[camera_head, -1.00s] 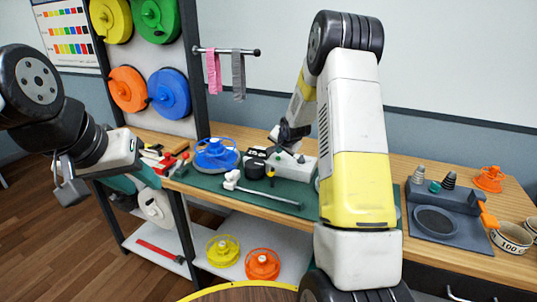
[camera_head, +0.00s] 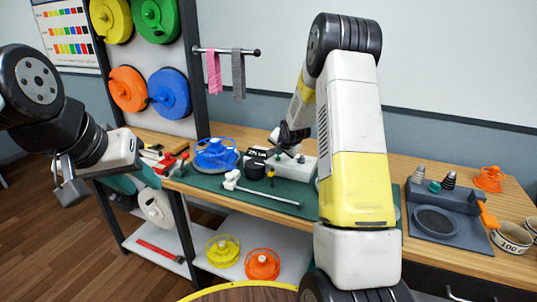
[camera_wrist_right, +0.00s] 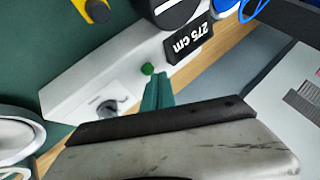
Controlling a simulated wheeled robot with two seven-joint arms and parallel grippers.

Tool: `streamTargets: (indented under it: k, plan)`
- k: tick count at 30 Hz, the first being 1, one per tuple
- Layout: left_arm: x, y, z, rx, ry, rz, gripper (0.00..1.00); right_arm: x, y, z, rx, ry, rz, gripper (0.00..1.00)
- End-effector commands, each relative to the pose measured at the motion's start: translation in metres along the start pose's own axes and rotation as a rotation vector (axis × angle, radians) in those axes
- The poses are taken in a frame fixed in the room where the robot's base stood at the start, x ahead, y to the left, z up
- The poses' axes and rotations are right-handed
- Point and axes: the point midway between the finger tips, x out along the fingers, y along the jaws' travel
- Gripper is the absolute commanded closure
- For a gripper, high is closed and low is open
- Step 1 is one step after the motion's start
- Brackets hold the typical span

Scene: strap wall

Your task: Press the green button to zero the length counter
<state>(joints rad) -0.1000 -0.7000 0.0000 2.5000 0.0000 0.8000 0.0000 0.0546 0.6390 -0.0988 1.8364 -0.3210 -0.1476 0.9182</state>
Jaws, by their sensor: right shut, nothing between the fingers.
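In the right wrist view, the small round green button (camera_wrist_right: 147,69) sits on the white counter housing (camera_wrist_right: 75,88), beside a black display (camera_wrist_right: 188,43) that reads 275 cm. My right gripper (camera_wrist_right: 157,76) is shut and empty. Its green fingertips are right beside the button in the picture; I cannot tell whether they touch it. In the head view, the housing (camera_head: 305,169) stands on the bench mat and my right arm reaches over it. My left gripper (camera_head: 68,183) hangs at the left, away from the counter; its finger gap is unclear.
A blue spool (camera_head: 215,153) stands left of the counter on the green mat (camera_head: 285,188). A white-headed rod (camera_head: 262,193) lies in front. A grey tray (camera_head: 437,222) and a cup (camera_head: 512,238) are at the right. A grey knob (camera_wrist_right: 107,108) is on the housing.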

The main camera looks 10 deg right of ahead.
Motion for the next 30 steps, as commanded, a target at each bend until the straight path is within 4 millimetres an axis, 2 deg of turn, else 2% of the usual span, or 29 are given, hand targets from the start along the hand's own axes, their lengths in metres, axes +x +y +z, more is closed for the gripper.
streamTargets:
  k: [30]
  plan:
    - [0.0,0.0,0.0,0.0,0.0,0.0,0.64,0.0073,0.0056,0.0056,0.0,-0.001,0.001,1.0]
